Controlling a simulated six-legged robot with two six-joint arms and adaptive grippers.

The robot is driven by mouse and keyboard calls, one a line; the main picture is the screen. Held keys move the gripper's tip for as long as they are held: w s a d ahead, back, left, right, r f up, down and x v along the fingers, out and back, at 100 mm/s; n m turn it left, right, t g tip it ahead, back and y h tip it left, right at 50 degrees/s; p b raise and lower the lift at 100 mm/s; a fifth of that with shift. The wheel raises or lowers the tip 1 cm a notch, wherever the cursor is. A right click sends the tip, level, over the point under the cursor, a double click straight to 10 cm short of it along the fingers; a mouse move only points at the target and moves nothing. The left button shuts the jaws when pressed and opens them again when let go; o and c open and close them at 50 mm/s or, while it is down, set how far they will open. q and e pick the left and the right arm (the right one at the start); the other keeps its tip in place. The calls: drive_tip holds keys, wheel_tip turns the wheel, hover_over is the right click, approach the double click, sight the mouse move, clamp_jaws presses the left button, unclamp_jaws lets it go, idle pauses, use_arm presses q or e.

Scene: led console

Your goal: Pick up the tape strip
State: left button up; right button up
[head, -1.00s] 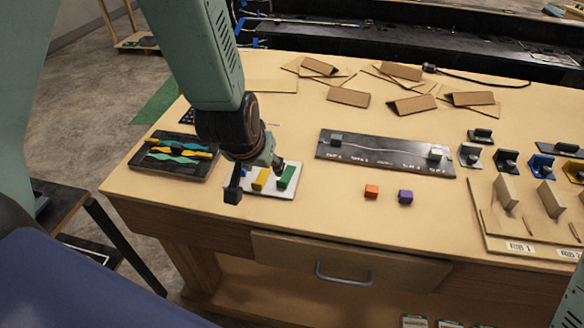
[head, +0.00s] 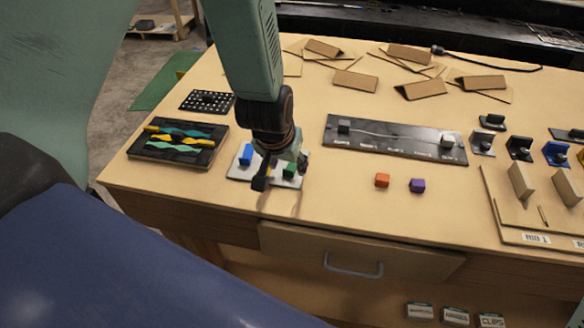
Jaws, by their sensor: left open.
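A white plate (head: 239,171) near the table's front left edge carries a blue piece (head: 246,154) and a green piece (head: 289,171). I cannot tell for sure which piece is the tape strip. My left gripper (head: 281,174) is open over the middle of the plate, pointing down, with one dark finger in front and the other near the green piece. I cannot tell whether it touches anything. My right gripper is out of view.
A dark tray (head: 153,155) with wavy coloured pieces lies left of the plate. A dark board (head: 395,138), an orange cube (head: 382,180) and a purple cube (head: 417,185) lie to the right. Folded cardboard pieces (head: 355,80) lie behind. The table between plate and cubes is clear.

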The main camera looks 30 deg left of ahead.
use_arm(q)
drive_tip(key=shift+x, duration=1.1)
drive_tip(key=shift+s+d+r, duration=0.1)
drive_tip(key=shift+s+r, duration=0.05)
drive_tip(key=shift+w, duration=0.25)
drive_tip(key=c, duration=0.5)
drive_tip(key=shift+s, duration=0.1)
drive_tip(key=c, duration=0.3)
drive_tip(key=shift+s, duration=0.1)
drive_tip(key=shift+c, duration=0.2)
